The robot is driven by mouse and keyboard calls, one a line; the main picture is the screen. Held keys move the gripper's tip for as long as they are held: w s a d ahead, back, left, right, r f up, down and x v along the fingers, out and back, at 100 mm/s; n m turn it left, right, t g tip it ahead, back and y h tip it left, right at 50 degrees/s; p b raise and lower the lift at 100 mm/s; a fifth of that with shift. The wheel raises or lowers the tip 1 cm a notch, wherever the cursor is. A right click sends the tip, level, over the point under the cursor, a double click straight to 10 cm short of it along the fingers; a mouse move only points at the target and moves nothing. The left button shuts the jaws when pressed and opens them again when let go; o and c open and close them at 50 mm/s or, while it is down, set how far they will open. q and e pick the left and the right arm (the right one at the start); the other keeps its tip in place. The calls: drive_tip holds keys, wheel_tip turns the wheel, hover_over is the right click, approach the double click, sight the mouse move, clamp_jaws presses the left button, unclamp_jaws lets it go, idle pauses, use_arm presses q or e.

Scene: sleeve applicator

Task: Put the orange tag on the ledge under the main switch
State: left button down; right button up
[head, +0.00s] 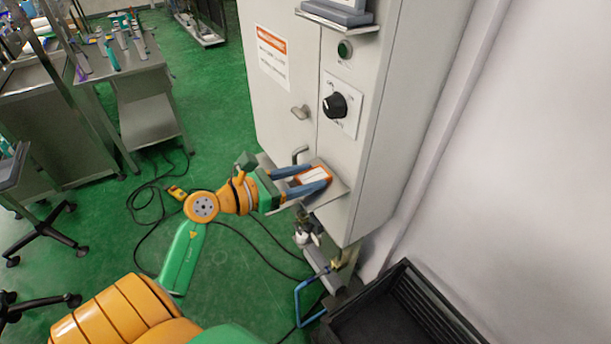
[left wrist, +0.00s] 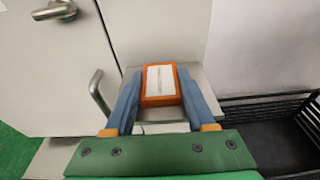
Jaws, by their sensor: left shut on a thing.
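The orange tag (head: 314,174), with a white label on its face, is between the blue fingers of my left gripper (head: 319,176). In the left wrist view the tag (left wrist: 161,83) sits between the fingertips of the gripper (left wrist: 155,84), which is shut on it. The tag is over the small grey ledge (head: 339,193) on the cabinet front. The ledge also shows in the left wrist view (left wrist: 208,101). I cannot tell whether the tag touches the ledge. The main switch (head: 335,105), a black knob on a white plate, is above the ledge. My right gripper is not in view.
The grey cabinet (head: 384,110) has a door handle (head: 300,112) and a bent handle (head: 299,153) left of the ledge. A black crate (head: 424,292) stands at lower right. A pipe with a valve (head: 304,237) is below the ledge. Cables (head: 142,205) lie on the green floor.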

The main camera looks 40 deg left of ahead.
use_arm(q)
drive_tip(key=shift+c, duration=2.3)
unclamp_jaws()
drive_tip(key=shift+d, duration=0.1)
drive_tip(key=shift+o, duration=1.1)
drive_tip(key=shift+s+d, duration=0.1)
drive_tip(key=shift+d, duration=0.05)
